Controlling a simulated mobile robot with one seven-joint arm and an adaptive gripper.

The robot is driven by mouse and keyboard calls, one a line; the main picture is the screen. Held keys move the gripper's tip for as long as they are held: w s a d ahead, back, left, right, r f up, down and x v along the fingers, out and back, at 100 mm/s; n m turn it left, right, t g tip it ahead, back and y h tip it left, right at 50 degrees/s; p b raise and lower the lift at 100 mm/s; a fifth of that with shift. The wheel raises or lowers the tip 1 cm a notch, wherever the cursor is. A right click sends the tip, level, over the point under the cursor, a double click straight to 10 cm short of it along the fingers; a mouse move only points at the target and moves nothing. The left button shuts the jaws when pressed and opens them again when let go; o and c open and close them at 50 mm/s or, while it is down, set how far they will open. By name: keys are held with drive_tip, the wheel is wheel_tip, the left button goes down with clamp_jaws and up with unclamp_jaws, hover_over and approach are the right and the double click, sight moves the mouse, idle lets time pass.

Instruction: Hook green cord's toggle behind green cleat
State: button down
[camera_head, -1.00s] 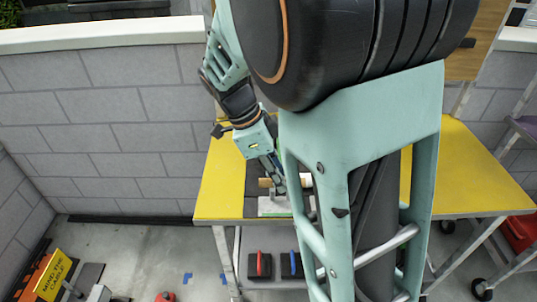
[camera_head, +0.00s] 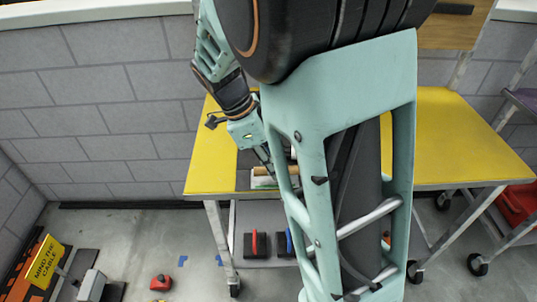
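My gripper (camera_head: 266,158) is at the yellow table (camera_head: 215,160), low over a small pale board (camera_head: 262,182) near the table's front edge. My own arm and column hide much of that spot. A bit of green shows on the board, too small to name. I cannot make out the green cord, its toggle or the green cleat. The fingers are too small and partly hidden, so I cannot tell whether they are open or shut or hold anything.
Under the table a shelf holds black blocks with a red handle (camera_head: 254,243) and a blue handle. A yellow "mind the cable" sign (camera_head: 45,260) and a red object (camera_head: 161,283) are on the floor at left. The table's left end is bare.

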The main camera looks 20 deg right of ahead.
drive_tip(key=shift+a+f, duration=0.15)
drive_tip(key=shift+a, duration=0.05)
drive_tip(key=c, duration=1.7)
unclamp_jaws()
drive_tip(key=shift+w, duration=0.1)
drive_tip(key=shift+o, duration=0.2)
drive_tip(key=shift+a, duration=0.1)
drive_tip(key=shift+w, duration=0.1)
drive_tip(key=shift+w+a+r, duration=0.1)
drive_tip(key=shift+w+r, duration=0.05)
drive_tip(key=shift+r, duration=0.25)
drive_tip(key=s+v, duration=0.1)
drive_tip(key=v, duration=1)
drive_tip(key=shift+d, duration=0.2)
drive_tip(key=shift+w+r, duration=0.1)
